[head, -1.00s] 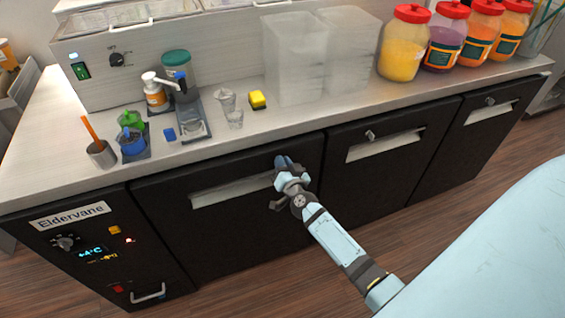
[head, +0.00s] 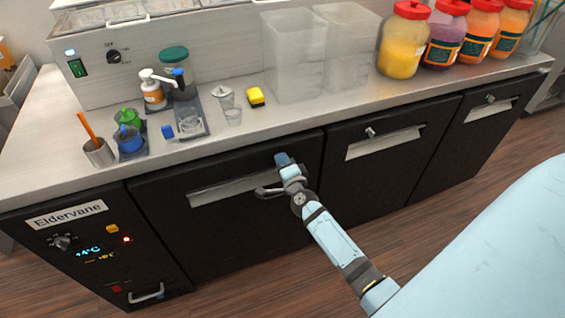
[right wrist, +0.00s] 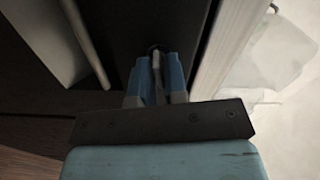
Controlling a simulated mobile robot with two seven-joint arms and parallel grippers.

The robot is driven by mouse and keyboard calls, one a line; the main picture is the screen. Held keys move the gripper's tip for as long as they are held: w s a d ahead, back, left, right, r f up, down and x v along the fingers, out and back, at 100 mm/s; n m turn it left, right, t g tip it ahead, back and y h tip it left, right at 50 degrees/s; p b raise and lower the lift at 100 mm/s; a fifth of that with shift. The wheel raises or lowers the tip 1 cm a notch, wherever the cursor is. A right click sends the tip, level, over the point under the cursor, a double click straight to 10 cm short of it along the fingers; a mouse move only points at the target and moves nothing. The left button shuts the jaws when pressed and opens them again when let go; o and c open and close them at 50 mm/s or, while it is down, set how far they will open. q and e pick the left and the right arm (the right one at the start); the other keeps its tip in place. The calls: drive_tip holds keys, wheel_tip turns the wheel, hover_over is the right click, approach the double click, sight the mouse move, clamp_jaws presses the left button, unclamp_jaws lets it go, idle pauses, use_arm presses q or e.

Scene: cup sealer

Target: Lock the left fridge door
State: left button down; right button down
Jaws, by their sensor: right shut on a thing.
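The left fridge door (head: 230,235) is a dark panel under the counter and looks closed, with a pale recessed handle strip (head: 235,189) near its top. My right gripper (head: 283,160) is at the upper right of this door and covers its lock in the head view. In the right wrist view, the blue fingers of my right gripper (right wrist: 156,75) are shut on a small grey metal piece, the lock key (right wrist: 157,62), against the dark door front. The lock's exact angle is hard to tell. My left gripper is not in view.
The middle door has its own key (head: 370,132), and the right door has another (head: 490,98). The steel counter (head: 290,118) overhangs just above my right gripper. It carries a yellow block (head: 256,97), clear bins (head: 295,55) and red-lidded jars (head: 404,40). The floor in front is clear.

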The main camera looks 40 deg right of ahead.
drive_tip(key=shift+m, duration=1.2)
drive_tip(key=shift+b, duration=0.3)
drive_tip(key=c, duration=1.3)
unclamp_jaws()
drive_tip(key=v, duration=1.4)
drive_tip(key=shift+f+b, duration=0.1)
drive_tip(key=shift+b, duration=0.3)
